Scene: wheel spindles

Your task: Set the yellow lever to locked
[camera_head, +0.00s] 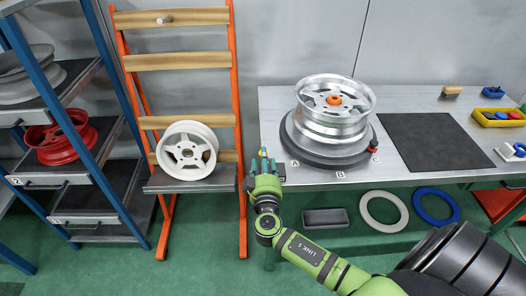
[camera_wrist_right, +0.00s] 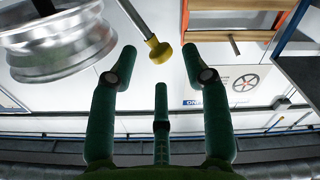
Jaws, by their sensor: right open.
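The yellow lever shows in the right wrist view as a metal rod with a yellow knob (camera_wrist_right: 158,52) at its end. In the head view a small yellow spot, probably this knob, shows among the fingers at the table's left edge (camera_head: 263,151). My right gripper (camera_head: 264,160) is open, its green fingers spread. In the wrist view (camera_wrist_right: 159,60) the knob appears between the two outer fingertips; I cannot tell whether they touch it. The lever's base is hidden. My left gripper is not in view.
A silver wheel (camera_head: 335,103) lies on a dark round turntable (camera_head: 318,160) marked A, B, C. A red knob (camera_head: 373,145) sits at its right. An orange rack with a white wheel (camera_head: 187,152) stands to the left. A black mat (camera_head: 430,140) lies bare on the table.

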